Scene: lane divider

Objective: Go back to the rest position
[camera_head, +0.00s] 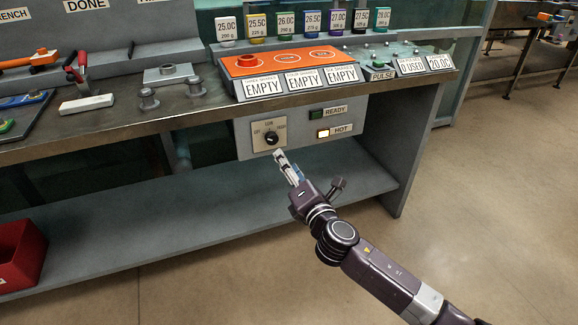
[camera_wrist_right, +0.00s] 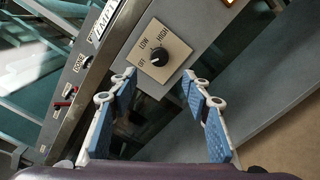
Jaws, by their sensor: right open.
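My right gripper (camera_head: 281,157) is open and empty, in front of the bench's front panel. In the right wrist view its two blue-padded fingers (camera_wrist_right: 158,77) stand apart, with nothing between the pads. Just beyond the fingertips is a black knob (camera_wrist_right: 161,56) on a beige plate marked OFF, LOW and HIGH. The fingers look clear of the knob. The same knob (camera_head: 271,138) shows just above the gripper in the head view; its exact setting is too small to read surely. My left gripper is in neither view.
The bench top (camera_head: 202,108) and lower shelf (camera_head: 200,205) lie near the arm. The HOT lamp (camera_head: 323,134) is lit, READY dark. A red bin (camera_head: 22,252) stands left. The floor at right is clear.

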